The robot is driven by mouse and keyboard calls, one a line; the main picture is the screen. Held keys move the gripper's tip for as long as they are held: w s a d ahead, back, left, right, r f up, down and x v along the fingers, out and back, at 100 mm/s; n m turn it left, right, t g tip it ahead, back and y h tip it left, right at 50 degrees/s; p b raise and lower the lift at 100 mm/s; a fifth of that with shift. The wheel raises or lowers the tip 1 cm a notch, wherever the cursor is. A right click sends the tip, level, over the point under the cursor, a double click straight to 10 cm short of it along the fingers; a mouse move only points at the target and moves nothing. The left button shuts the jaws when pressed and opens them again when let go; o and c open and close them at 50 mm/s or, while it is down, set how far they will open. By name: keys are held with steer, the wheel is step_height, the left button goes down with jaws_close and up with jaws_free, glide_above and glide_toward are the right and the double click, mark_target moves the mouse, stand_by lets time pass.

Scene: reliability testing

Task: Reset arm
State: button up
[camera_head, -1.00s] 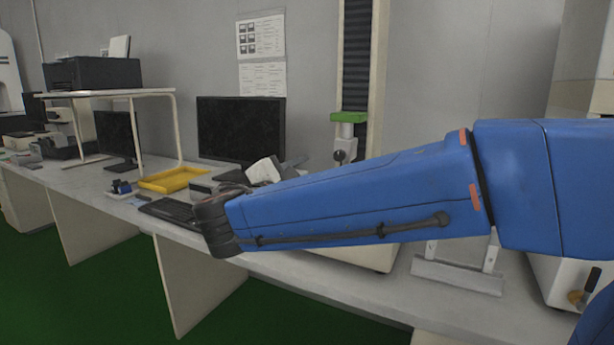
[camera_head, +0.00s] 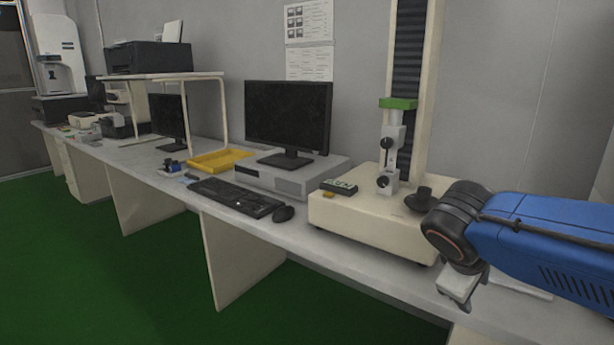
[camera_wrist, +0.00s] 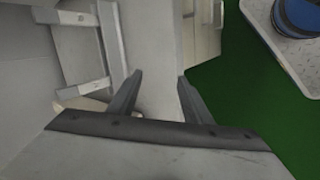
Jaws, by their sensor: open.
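My gripper (camera_wrist: 158,92) is open in the wrist view, with its two grey fingers apart and nothing between them. It points down past the pale bench edge, with green floor to the right. In the head view my blue arm (camera_head: 550,240) reaches in from the right edge. Its black wrist joint and a pale end part hang over the bench's front edge, right of the testing machine (camera_head: 365,218); the fingertips are hard to make out there.
The long bench (camera_head: 335,245) holds a keyboard (camera_head: 236,198), a mouse (camera_head: 283,213), a monitor (camera_head: 288,115), a yellow tray (camera_head: 220,160) and a printer (camera_head: 150,58) on a raised shelf. The tall machine column (camera_head: 410,80) stands close to my arm. The green floor (camera_head: 130,280) in front is clear.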

steer(key=s+a+f+m+y, duration=0.3)
steer(key=s+f+m+y, duration=0.2)
steer(key=s, duration=0.4)
steer(key=shift+a+f+m+y, duration=0.3)
steer(key=shift+f+m, duration=0.6)
steer(key=shift+m, duration=0.3)
steer(key=shift+o, duration=0.3)
steer(key=shift+s, duration=0.1)
